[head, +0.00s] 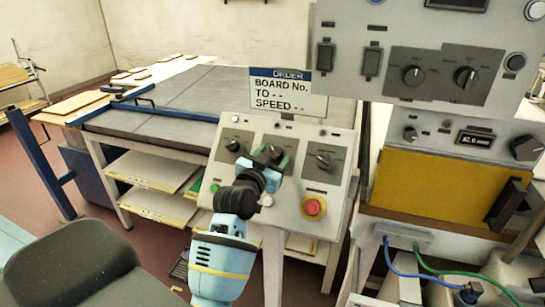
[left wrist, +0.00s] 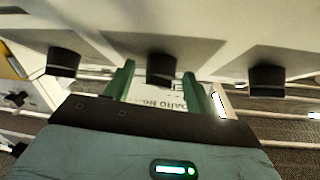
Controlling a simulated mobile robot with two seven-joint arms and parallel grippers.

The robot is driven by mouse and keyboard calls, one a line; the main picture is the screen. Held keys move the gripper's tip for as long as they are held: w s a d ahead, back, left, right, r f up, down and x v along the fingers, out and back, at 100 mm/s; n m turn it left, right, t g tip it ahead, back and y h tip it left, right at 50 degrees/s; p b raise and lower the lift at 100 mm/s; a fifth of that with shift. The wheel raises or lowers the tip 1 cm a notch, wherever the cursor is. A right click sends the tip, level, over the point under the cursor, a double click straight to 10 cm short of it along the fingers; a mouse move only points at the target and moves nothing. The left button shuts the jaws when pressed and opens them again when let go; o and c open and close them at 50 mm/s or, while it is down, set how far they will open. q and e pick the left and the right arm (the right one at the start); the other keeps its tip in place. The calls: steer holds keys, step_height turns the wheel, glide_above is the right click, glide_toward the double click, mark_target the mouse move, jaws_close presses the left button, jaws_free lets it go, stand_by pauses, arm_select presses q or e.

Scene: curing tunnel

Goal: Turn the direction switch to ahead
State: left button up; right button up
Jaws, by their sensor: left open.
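The sloped console (head: 218,165) carries three black rotary knobs in a row. The left knob (head: 233,146) and right knob (head: 322,160) show clearly in the head view; their labels are too small to read, so I cannot tell which is the direction switch. My left gripper (head: 271,157) is at the middle knob and partly hides it. In the left wrist view, its open green fingers stand either side of the middle knob (left wrist: 161,69), with gaps visible. The left wrist view also shows one knob (left wrist: 63,61) to the left and another (left wrist: 267,80) to the right. My right gripper is not in view.
A red stop button (head: 314,207) sits low on the console, right of my gripper. An order sign (head: 288,94) stands behind it. An upper panel (head: 335,88) with more knobs and a yellow-fronted unit (head: 425,195) stand at right. A grey-topped table (head: 180,95) is behind left.

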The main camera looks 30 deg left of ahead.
arm_select(q)
steer(key=c, duration=1)
steer(key=shift+o, duration=0.2)
